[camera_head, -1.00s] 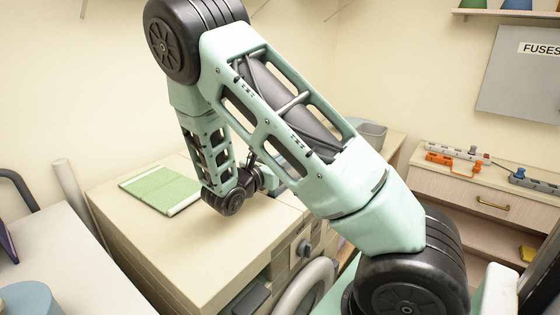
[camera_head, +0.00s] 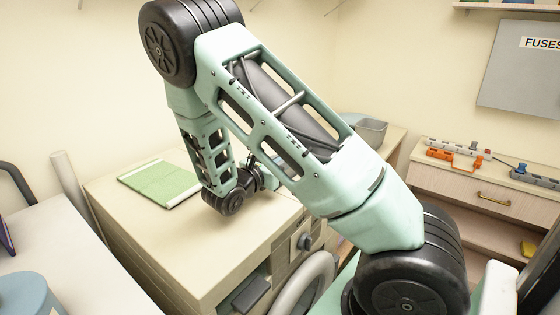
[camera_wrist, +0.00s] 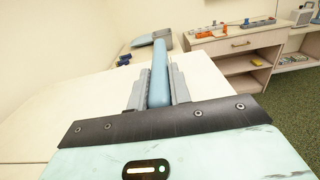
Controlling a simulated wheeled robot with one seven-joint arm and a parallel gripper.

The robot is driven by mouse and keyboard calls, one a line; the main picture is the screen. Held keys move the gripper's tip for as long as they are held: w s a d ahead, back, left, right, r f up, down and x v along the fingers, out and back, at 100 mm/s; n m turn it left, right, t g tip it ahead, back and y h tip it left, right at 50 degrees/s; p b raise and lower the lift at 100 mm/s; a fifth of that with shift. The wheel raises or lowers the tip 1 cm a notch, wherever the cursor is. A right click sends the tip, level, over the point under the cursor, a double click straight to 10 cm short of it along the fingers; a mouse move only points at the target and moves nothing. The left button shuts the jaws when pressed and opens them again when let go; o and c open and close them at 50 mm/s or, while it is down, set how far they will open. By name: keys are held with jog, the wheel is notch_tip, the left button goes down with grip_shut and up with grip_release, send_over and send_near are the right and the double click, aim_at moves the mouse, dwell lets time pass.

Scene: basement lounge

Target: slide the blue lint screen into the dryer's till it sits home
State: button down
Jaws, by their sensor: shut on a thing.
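The blue lint screen (camera_wrist: 159,72) shows in the wrist view as a long, narrow blue shape seen nearly edge-on. My gripper (camera_wrist: 158,88) is shut on it, one grey finger on each side. The screen points away from my palm. The beige dryer (camera_head: 225,245) stands below my arm in the head view, with a round door and a knob on its front. In the head view my gripper is mostly hidden behind my arm, over the dryer's top. I cannot make out the dryer's slot in either view, nor whether the screen touches it.
A green flat item (camera_head: 160,184) lies on the dryer's top at the left. A grey bin (camera_head: 370,131) stands behind at the right. Power strips (camera_head: 458,146) sit on a drawer cabinet (camera_head: 470,185). A white counter (camera_head: 75,255) is at the left.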

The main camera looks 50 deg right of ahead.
jog(key=shift+f+b, duration=0.4)
jog(key=shift+f, duration=0.25)
jog(key=c, duration=1.2)
grip_release()
jog(key=a+b, duration=0.1)
jog(key=a, duration=0.4)
jog(key=s+a+b, duration=0.1)
jog(key=a+b, duration=0.1)
jog(key=a, duration=0.4)
jog(key=a+b, duration=0.1)
jog(key=a, duration=0.5)
jog(key=shift+s+a+r+b, duration=0.15)
jog(key=shift+a+b, duration=0.05)
jog(key=shift+b, duration=0.1)
